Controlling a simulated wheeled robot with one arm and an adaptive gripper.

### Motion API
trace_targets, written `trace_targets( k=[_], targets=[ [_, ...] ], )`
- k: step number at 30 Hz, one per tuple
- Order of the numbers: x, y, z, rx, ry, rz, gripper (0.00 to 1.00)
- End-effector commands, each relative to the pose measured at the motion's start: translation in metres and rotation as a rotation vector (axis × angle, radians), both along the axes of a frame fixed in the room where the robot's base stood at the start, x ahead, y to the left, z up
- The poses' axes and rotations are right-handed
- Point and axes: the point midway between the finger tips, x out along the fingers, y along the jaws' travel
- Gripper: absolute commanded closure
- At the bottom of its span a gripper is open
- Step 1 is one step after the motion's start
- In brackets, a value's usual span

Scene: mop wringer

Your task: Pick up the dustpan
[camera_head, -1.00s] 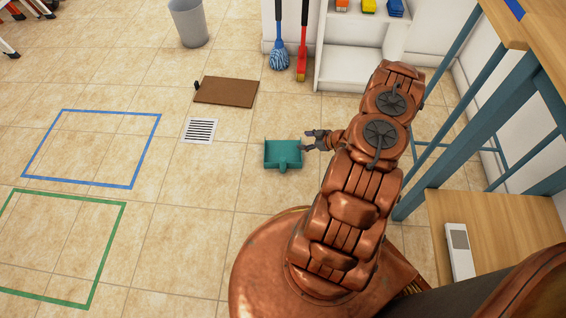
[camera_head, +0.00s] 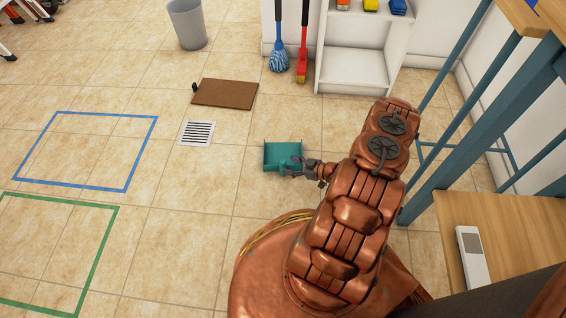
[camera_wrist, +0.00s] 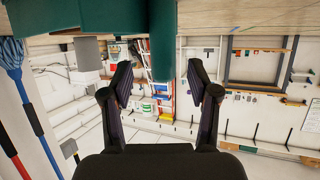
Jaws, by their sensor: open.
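The teal dustpan (camera_head: 282,153) lies on the tiled floor in the middle of the head view, its handle toward my base. My gripper (camera_head: 291,168) is at the handle, coming from the right, and partly covers it. In the wrist view the teal dustpan (camera_wrist: 75,17) fills the top left, and its handle (camera_wrist: 162,45) extends down between the two dark fingers of my gripper (camera_wrist: 160,78). The fingers are open, with a gap on each side of the handle. I cannot tell how deep the handle sits between them.
A floor drain (camera_head: 198,133) and a brown mat (camera_head: 225,93) lie beyond the dustpan. A blue mop (camera_head: 278,58) and a red-handled broom (camera_head: 302,65) stand by the white shelf (camera_head: 352,68). A blue-legged table (camera_head: 480,130) is at right.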

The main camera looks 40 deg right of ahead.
Motion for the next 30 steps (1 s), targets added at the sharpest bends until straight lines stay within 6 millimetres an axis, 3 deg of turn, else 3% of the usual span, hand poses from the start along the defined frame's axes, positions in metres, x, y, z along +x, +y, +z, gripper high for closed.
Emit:
trace_targets(
  k=[9,18,30],
  targets=[
    [0.030,0.021,-0.014,0.000,0.001,0.002,0.40],
    [0.033,0.021,-0.013,0.000,0.001,0.000,0.40],
    [0.033,0.021,-0.013,0.000,0.001,0.000,0.82]
  ],
)
